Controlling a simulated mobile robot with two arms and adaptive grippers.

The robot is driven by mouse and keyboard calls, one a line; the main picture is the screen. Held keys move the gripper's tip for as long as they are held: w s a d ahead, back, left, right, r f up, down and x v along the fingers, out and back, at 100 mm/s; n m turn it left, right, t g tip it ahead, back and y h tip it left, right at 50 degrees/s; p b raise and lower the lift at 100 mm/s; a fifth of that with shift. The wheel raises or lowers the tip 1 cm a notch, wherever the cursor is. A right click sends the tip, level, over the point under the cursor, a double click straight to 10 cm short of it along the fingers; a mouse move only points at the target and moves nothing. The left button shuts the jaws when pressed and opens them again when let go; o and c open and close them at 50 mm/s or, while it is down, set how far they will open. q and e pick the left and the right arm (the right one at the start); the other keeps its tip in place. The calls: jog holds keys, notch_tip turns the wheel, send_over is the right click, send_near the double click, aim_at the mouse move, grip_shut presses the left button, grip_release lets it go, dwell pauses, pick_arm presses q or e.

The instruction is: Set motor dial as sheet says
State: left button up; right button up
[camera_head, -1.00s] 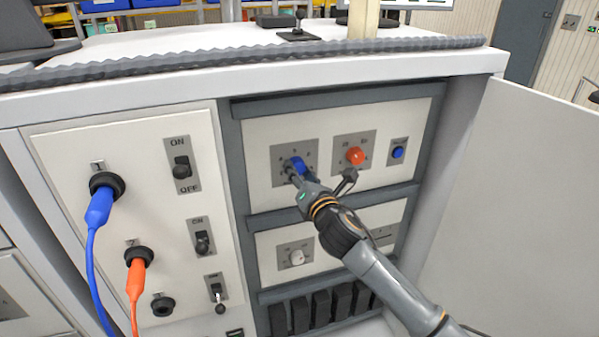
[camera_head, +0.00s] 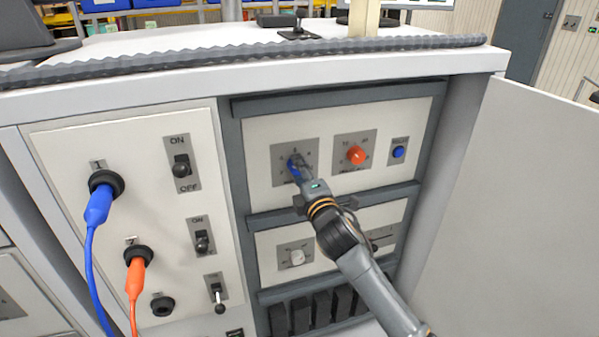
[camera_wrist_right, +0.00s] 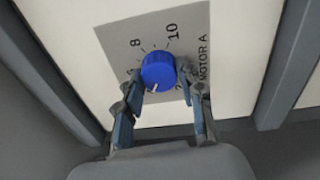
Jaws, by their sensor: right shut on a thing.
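The blue dial (camera_head: 292,167) sits on a grey plate (camera_head: 310,146) in the upper panel of the open cabinet. In the right wrist view the blue dial (camera_wrist_right: 158,71) shows a pale pointer mark on its lower edge. The grey plate (camera_wrist_right: 115,40) there reads "MOTOR A", with 8 and 10 legible and other numbers partly hidden by the fingers. My right gripper (camera_wrist_right: 160,95) has one finger on each side of the dial and is shut on it. In the head view my right gripper (camera_head: 298,170) covers part of the dial. My left gripper is not in view. No sheet is readable.
An orange dial (camera_head: 356,155) and a blue button (camera_head: 398,152) sit right of the blue dial. A white knob (camera_head: 297,257) is below. Switches and plugged blue (camera_head: 98,207) and orange cables (camera_head: 134,278) are at left. The open door (camera_head: 520,190) stands at right.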

jog(key=shift+f+m, duration=0.1)
jog(key=shift+m, duration=2.3)
jog(key=o, duration=1.2)
jog(key=v, duration=1.2)
jog(key=shift+s+a, duration=0.1)
